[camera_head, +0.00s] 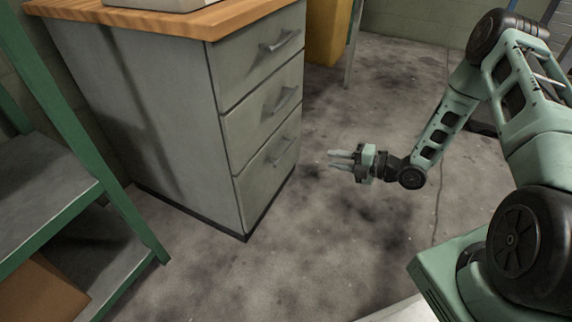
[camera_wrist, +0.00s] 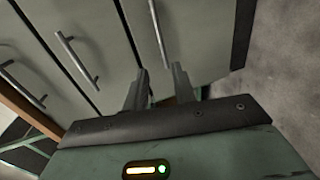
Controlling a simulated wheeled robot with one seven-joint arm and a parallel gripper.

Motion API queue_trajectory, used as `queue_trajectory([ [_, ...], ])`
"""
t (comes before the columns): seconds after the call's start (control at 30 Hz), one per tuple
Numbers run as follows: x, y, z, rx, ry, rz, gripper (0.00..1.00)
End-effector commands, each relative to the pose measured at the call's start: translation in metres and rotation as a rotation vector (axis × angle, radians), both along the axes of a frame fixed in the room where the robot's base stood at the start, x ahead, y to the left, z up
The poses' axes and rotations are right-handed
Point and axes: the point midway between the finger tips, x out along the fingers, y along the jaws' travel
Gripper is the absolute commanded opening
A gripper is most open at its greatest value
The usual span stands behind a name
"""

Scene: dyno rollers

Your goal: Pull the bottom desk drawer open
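The grey desk cabinet (camera_head: 180,110) has three stacked drawers with bar handles. The bottom drawer (camera_head: 262,182) is shut, flush with the drawers above; its handle (camera_head: 282,152) is a slim metal bar. My gripper (camera_head: 332,158) is right of the bottom drawer, fingers pointing left toward it, with a gap of floor showing between. In the wrist view the bottom drawer (camera_wrist: 195,45) is the rightmost panel. Its handle (camera_wrist: 159,35) runs down toward the space between the fingertips, its lower end just above them. My gripper (camera_wrist: 160,70) is open and empty there.
The middle handle (camera_wrist: 77,62) and top handle (camera_wrist: 22,85) show left in the wrist view. A wooden top (camera_head: 190,20) covers the cabinet. A green shelf rack (camera_head: 75,215) stands at left. A yellow object (camera_head: 327,32) stands behind. The floor (camera_head: 330,235) before the drawers is clear.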

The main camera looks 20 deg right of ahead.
Motion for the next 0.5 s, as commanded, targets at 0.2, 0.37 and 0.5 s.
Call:
queue_trajectory([
  [0.2,0.006,0.007,-0.008,0.005,-0.025,0.005,0.27],
  [0.37,0.026,0.027,-0.015,0.005,-0.023,0.006,0.27],
  [0.5,0.047,0.047,-0.022,0.005,-0.024,0.005,0.27],
])
